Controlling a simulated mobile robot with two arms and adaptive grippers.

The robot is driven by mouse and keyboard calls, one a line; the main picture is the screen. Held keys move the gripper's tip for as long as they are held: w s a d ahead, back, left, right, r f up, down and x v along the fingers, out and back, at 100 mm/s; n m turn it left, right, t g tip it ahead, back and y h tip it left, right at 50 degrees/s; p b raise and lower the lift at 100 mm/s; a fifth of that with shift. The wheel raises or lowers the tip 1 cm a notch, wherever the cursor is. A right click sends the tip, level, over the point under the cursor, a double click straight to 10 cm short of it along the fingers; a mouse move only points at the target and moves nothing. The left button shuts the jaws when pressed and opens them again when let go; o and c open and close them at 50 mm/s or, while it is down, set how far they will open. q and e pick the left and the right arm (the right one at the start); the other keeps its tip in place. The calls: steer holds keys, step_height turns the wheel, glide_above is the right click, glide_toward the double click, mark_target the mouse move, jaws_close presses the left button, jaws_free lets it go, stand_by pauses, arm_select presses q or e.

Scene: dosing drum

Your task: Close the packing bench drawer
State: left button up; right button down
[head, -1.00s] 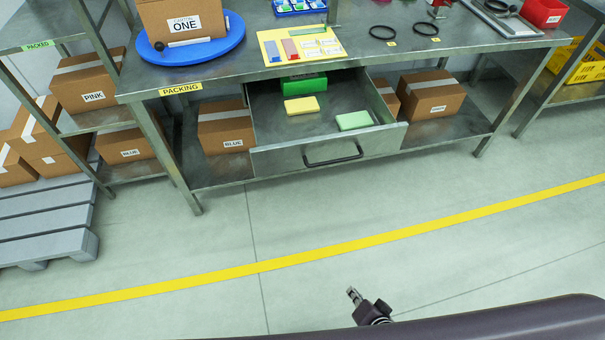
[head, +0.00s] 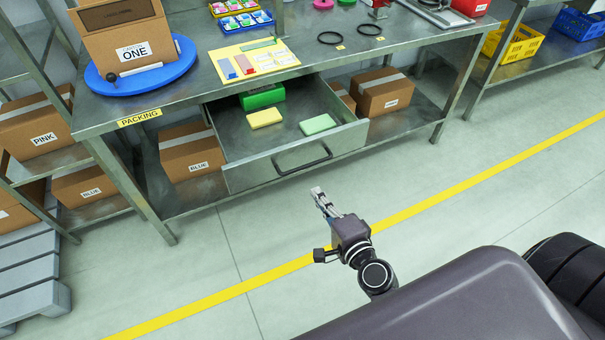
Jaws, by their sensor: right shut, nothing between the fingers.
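The packing bench (head: 200,94) is a steel table with a yellow PACKING label. Its drawer (head: 253,175) is pulled out toward me, with a dark handle (head: 305,162) on the front panel. Inside the drawer lie a green box (head: 262,96), a yellow block (head: 265,118) and a light green block (head: 318,124). My right gripper (head: 318,193) is shut and empty, in front of the drawer and apart from the handle in the picture, pointing toward the bench. My left gripper is not in view.
A carton marked ONE (head: 125,36) stands on a blue round plate (head: 180,65) on the bench top. Cartons (head: 190,155) stand on the shelf below, beside the drawer. A grey pallet (head: 25,270) lies at the left. The floor before the bench is clear, with a yellow line (head: 245,285).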

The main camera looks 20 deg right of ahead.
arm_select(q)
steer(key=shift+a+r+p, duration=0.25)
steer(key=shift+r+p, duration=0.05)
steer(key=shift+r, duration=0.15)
arm_select(e)
steer(key=x, duration=0.9)
steer(key=shift+a, duration=0.1)
steer(key=shift+w, duration=0.15)
